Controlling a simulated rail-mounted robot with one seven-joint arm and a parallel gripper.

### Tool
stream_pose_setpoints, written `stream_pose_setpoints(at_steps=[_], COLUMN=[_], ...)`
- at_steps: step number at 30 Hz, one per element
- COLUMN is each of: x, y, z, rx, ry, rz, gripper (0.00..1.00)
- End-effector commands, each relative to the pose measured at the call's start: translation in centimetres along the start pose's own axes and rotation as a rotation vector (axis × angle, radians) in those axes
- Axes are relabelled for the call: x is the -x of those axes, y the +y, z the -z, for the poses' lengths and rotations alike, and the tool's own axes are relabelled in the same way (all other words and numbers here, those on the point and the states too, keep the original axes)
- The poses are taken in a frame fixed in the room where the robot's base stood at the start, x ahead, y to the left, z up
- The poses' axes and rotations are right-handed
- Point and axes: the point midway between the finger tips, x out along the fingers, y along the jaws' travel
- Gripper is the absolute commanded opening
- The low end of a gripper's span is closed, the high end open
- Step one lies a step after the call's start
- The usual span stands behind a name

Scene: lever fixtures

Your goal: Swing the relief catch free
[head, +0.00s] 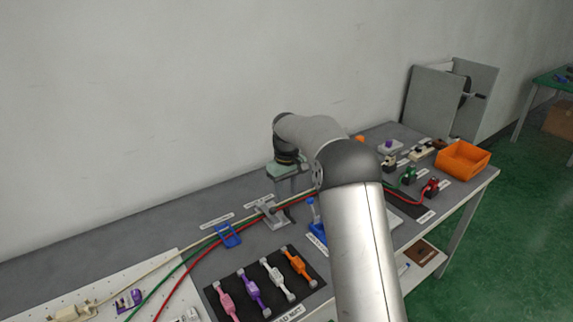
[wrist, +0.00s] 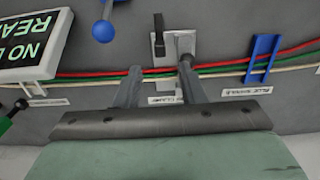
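A light grey clamp fixture (wrist: 178,44) with an upright black tab (wrist: 159,35) is in the wrist view, just beyond my fingers. It appears to be the relief catch, but its label is too blurred to read surely. Red, green and pale cables run across at the fixture. My gripper (wrist: 160,68) is open and empty, one finger on each side of the fixture's near end. The right fingertip overlaps the fixture's round knob in the picture; I cannot tell whether they touch. In the head view the grey fixture (head: 270,214) sits left of my gripper's fingers, which are partly hidden.
A blue cable bracket (wrist: 262,55) stands to the right in the wrist view. A blue ball-topped lever (wrist: 103,31) and a dark sign (wrist: 30,45) are to the left. In the head view, an orange bin (head: 463,160) sits at the bench's far right end.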

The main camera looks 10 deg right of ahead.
Motion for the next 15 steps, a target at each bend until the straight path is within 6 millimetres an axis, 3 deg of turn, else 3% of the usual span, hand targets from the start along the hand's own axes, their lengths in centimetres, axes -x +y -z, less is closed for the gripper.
stream_pose_setpoints(at_steps=[9,15], x=[7.6,10.2], y=[0.1,0.0], z=[0.1,0.1], rx=[0.0,0.0], ry=[0.004,0.001], rz=[-0.003,-0.002], gripper=[0.36,0.36])
